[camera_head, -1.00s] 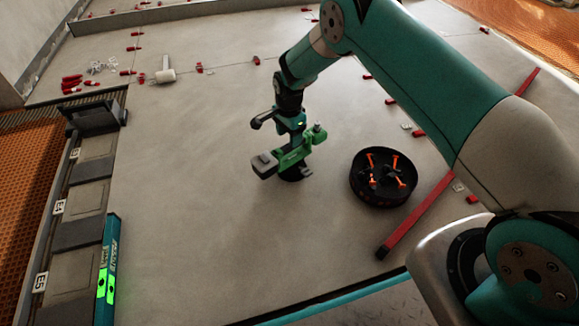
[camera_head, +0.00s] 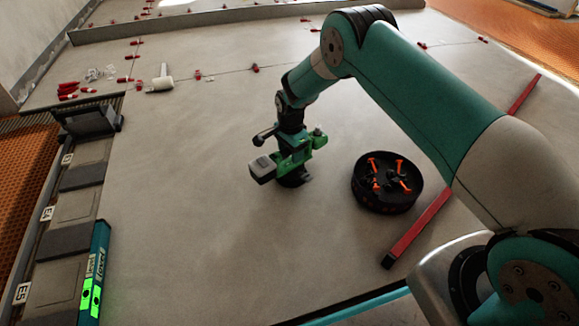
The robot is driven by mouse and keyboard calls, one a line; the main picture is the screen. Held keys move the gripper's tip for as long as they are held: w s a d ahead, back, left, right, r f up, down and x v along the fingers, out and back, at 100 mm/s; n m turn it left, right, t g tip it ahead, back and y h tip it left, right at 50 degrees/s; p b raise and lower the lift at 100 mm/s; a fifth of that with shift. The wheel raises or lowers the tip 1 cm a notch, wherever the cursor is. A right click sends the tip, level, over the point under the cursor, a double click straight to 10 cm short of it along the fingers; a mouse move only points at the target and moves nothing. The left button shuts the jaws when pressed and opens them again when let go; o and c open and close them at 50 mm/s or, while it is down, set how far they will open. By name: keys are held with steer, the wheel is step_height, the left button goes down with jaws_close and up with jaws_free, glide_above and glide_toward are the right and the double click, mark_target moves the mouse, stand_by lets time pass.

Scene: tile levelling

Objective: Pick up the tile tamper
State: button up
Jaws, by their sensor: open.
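The tile tamper, a green tool with a grey block (camera_head: 263,170) on its left end and a dark round foot below, appears to stand upright on the grey tiled floor. My gripper (camera_head: 291,132) is directly above it, at the upper part of its green body. The two overlap in the picture. The fingertips are too small and dark to tell whether they touch the tamper. My gripper is open. A dark stub sticks out left at this height, and I cannot tell which it belongs to.
A black round tub (camera_head: 387,195) with orange-handled items stands close on the right. A red bar (camera_head: 420,226) lies beyond it. A teal level (camera_head: 95,270) stands at the dark rack on the left. A white mallet (camera_head: 161,84) and red clips (camera_head: 67,91) lie behind.

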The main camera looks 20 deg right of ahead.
steer(key=shift+f, duration=0.25)
steer(key=shift+c, duration=0.2)
jaws_close()
steer(key=shift+r, duration=0.1)
